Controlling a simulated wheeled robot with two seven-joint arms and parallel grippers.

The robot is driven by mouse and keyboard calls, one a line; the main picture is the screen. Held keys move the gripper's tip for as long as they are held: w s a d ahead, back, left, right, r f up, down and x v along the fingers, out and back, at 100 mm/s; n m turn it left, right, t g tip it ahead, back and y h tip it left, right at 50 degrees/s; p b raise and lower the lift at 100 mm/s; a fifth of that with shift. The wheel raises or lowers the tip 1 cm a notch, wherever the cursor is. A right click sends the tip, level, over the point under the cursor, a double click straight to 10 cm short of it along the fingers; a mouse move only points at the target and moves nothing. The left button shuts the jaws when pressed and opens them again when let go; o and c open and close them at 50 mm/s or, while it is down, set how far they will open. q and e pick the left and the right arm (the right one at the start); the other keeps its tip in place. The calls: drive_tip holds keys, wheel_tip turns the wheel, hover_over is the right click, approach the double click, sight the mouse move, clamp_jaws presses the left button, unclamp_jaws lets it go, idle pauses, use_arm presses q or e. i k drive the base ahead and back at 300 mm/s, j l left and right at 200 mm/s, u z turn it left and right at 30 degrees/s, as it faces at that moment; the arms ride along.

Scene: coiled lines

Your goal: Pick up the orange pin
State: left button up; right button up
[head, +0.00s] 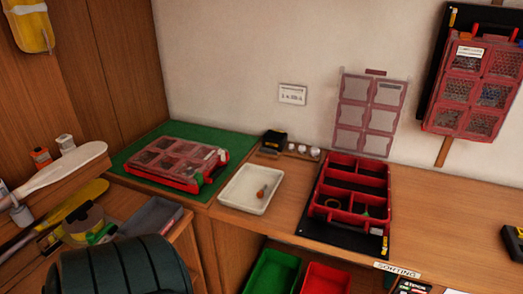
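A small orange pin (261,193) lies in a shallow white tray (239,206) on the wooden bench, near the middle of the head view. It looks orange at its lower end, with a thin greyish part at its upper end. It lies right of the tray's middle, and nothing covers it. Neither of my grippers shows in the head view.
A red case with clear lids (177,163) rests on a green mat (132,154) left of the tray. A red compartment box (351,190) stands on a black mat (337,233) to the right. A black box (273,141) and several small white pieces sit behind. A dark ribbed shape (120,265) fills the lower left.

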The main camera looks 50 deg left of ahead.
sight(260, 194)
drive_tip(key=i+u, duration=0.1)
drive_tip(key=i, duration=0.4)
drive_tip(key=u, duration=1.9)
